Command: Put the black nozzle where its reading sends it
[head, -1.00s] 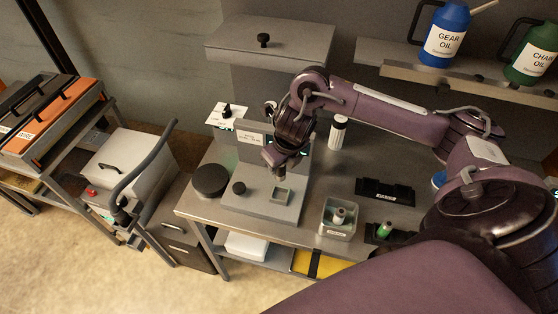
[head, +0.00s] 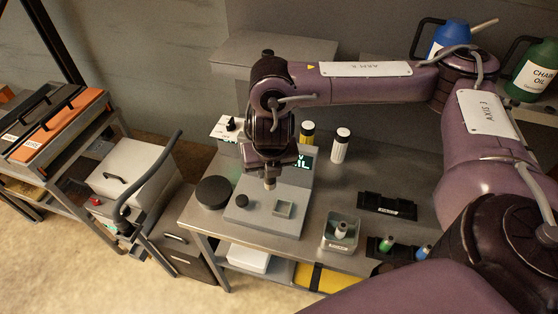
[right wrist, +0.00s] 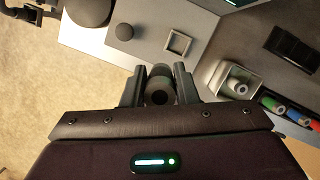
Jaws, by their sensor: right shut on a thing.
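My right gripper (head: 269,178) is shut on a dark, hollow cylindrical piece, seemingly the black nozzle (right wrist: 160,90). It holds the piece above the grey tester block (head: 262,222). The block carries a round black knob (head: 241,201) and a small square holder (head: 283,209), which looks empty. The tester's screen (head: 306,162) is lit with large pale letters. My gripper covers part of it, and I see only "V" above "IL". My left gripper is not in view.
A grey bin (head: 340,234) holds a grey nozzle. A black rack (head: 387,203) looks empty. Another rack holds green (head: 387,243) and blue (head: 422,251) nozzles. A white bottle (head: 341,146), a yellow bottle (head: 307,133) and a round black pad (head: 214,191) stand around the tester.

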